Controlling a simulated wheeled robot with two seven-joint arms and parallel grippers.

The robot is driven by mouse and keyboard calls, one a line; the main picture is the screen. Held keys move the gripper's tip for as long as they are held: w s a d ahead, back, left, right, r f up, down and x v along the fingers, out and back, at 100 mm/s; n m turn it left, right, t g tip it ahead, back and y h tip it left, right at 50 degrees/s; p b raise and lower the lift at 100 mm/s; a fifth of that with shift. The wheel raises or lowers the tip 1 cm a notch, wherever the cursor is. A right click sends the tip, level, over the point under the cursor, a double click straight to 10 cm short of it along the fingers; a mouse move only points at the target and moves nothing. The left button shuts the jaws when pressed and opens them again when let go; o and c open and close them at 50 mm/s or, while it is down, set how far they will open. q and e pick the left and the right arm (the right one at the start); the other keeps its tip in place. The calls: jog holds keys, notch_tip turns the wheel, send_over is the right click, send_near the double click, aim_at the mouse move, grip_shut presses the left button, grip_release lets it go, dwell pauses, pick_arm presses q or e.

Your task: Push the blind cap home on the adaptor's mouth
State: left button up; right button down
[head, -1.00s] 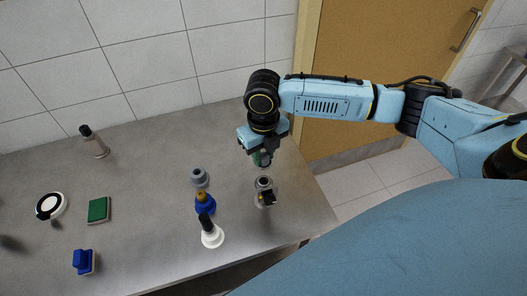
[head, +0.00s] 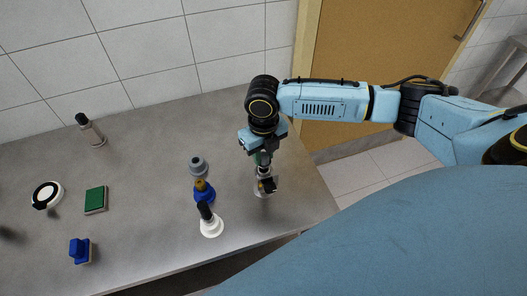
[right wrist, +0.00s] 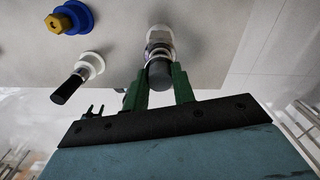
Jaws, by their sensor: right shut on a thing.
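The adaptor (head: 264,190) is a small metal fitting standing near the right end of the steel bench. My right gripper (head: 264,164) is directly above it, pointing down. In the right wrist view, the green fingers of my right gripper (right wrist: 160,82) are shut on the blind cap (right wrist: 159,74), a dark grey round piece. The adaptor (right wrist: 159,42) shows as a pale metal body just beyond the cap, in line with it. The fingers hide most of the cap in the head view. I cannot tell whether the cap is fully seated. My left gripper is not in view.
Left of the adaptor stand a grey flanged piece (head: 198,166), a blue piece with a brass top (head: 204,190) and a white piece with a black handle (head: 211,224). A green block (head: 96,200) and a blue block (head: 79,250) lie farther left. The bench's right edge is close.

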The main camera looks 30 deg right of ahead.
jog(key=shift+f+b, duration=0.35)
jog(key=shift+f, duration=0.5)
dwell(0.3)
jog(key=shift+f+b, duration=0.3)
jog(key=shift+f, duration=0.35)
jog(key=c, duration=1.1)
grip_release()
notch_tip(320, 180, up, 17)
jog(key=p, duration=0.4)
jog(key=shift+r, duration=0.2)
